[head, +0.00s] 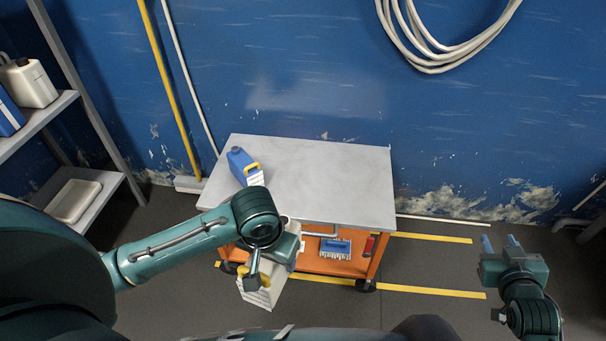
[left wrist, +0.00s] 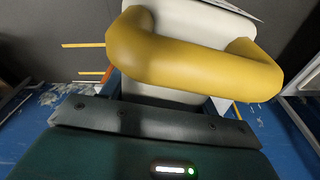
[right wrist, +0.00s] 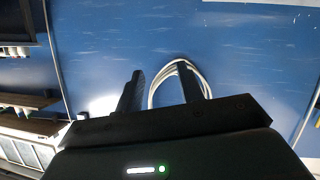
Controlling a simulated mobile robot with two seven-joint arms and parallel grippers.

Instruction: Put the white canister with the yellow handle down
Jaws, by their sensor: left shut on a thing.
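The white canister (head: 263,291) with the yellow handle hangs from my left gripper (head: 252,272), in front of the cart's near edge and lower than its top. In the left wrist view the yellow handle (left wrist: 190,60) fills the space at the jaws, with the white canister body (left wrist: 165,95) behind it. My left gripper is shut on that handle. My forearm and wrist hide part of the canister in the head view. My right gripper (head: 501,243) is empty and open at the right, away from the cart; its two spread fingers show in the right wrist view (right wrist: 168,88).
A grey-topped orange cart (head: 320,180) stands against the blue wall. A blue brush-like item (head: 336,248) lies on the lower shelf. A shelf rack (head: 50,110) stands left.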

